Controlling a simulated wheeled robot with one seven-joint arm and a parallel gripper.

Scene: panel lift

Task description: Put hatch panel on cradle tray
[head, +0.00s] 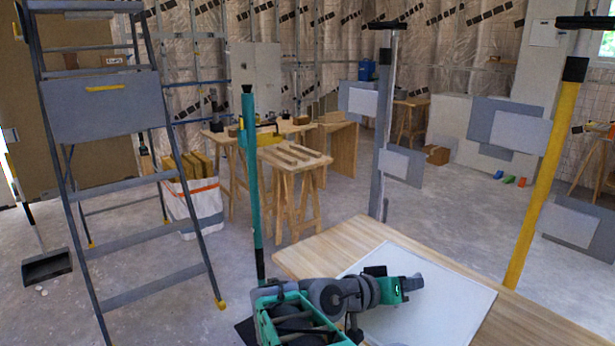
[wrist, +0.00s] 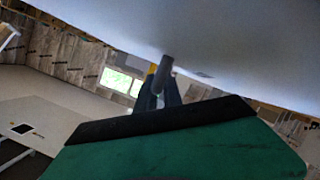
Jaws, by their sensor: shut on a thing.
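A thin white panel with a dark edge (head: 452,306) lies flat at the wooden worktop in the lower right of the head view; I take it for the hatch panel. In the wrist view, my gripper's dark fingers (wrist: 160,88) are closed at a short grey bar (wrist: 162,70), seemingly a handle, against a broad pale surface (wrist: 225,35). Whether the panel rests on the worktop or is held just above it, I cannot tell. I cannot make out the cradle tray for certain.
The wooden worktop (head: 325,244) spreads under the panel. A teal post (head: 251,190) and a stepladder (head: 137,180) stand left. Sawhorse tables (head: 293,155) are behind.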

